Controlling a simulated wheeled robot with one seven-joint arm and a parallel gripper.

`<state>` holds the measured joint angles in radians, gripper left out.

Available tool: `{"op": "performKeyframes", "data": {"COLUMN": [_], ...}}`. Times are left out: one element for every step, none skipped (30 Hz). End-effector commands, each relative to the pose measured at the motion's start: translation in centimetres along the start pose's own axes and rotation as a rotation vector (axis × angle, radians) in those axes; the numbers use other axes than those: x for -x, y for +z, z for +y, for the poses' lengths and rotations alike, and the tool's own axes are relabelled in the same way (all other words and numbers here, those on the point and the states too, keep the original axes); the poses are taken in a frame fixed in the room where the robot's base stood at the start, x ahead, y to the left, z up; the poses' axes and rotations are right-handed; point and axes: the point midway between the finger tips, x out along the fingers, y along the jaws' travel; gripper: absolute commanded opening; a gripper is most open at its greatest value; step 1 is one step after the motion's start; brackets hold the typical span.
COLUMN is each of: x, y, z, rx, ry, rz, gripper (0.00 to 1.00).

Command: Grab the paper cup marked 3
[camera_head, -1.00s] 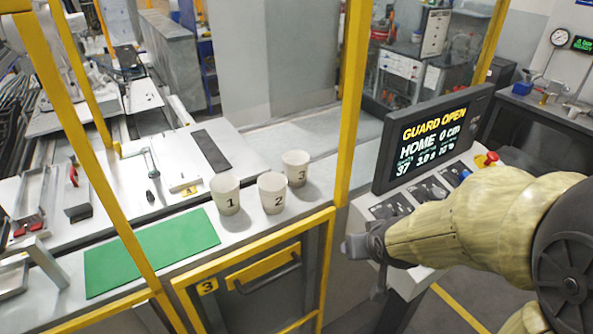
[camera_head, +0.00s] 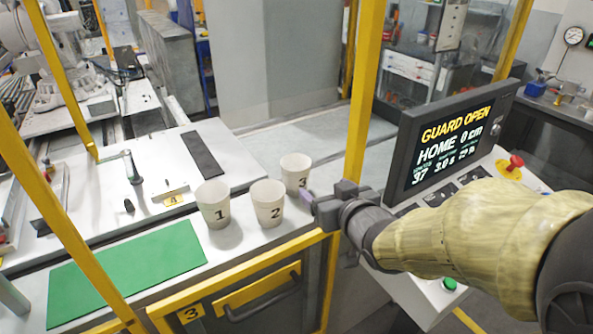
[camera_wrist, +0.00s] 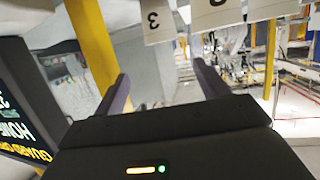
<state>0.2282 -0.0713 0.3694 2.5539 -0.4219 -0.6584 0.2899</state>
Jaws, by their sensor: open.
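The paper cup marked 3 (camera_head: 296,170) stands upright on the white counter, rightmost and farthest back of a row of cups. The cup marked 2 (camera_head: 267,203) is in front and left of it, and the cup marked 1 (camera_head: 213,203) is farther left. My gripper (camera_head: 306,197) is close to the right of cup 3, partly overlapping its lower side in the head view. In the wrist view, my gripper (camera_wrist: 158,76) is open with nothing between its fingers. Cup 3 (camera_wrist: 158,22) shows upside down beyond the fingers, with cup 2 (camera_wrist: 215,14) beside it.
A yellow guard post (camera_head: 364,105) rises just behind my wrist. The control panel screen (camera_head: 450,138) stands to the right. A green mat (camera_head: 128,270) lies left of the cups. A yellow-framed door (camera_head: 262,290) is below the counter edge.

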Motion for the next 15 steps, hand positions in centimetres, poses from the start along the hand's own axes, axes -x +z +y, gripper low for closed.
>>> {"op": "performKeyframes", "data": {"x": [-0.1, -0.3, -0.5, -0.7, -0.9, -1.1, -1.4, -1.6, -1.8, -2.0, -2.2, -2.5, -2.6, -2.7, -2.9], "y": [-0.1, -0.1, -0.2, -0.2, -0.2, -0.3, -0.3, -0.3, -0.2, -0.2, -0.2, -0.3, -0.4, -0.4, -0.4], "z": [0.0, 0.0, 0.0, 0.0, -0.1, -0.1, -0.1, -0.1, -0.1, 0.0, 0.0, 0.0, 0.0, 0.0, -0.1], "rx": [-0.002, -0.001, -0.002, -0.003, -0.003, -0.004, -0.003, -0.004, -0.003, -0.003, -0.003, -0.002, -0.004, -0.004, -0.004], "ry": [-0.002, -0.003, -0.004, -0.004, -0.005, -0.005, -0.005, -0.004, -0.004, -0.003, -0.002, -0.002, -0.003, -0.004, -0.006], "rz": [-0.002, -0.002, -0.002, -0.003, -0.004, -0.003, -0.004, -0.004, -0.005, -0.004, -0.005, -0.006, -0.004, -0.004, -0.004], "gripper": [0.74, 0.74, 0.74, 0.74, 0.74, 0.74, 0.74, 0.74, 0.74, 0.74, 0.74, 0.74, 0.74, 0.74, 0.74]}}
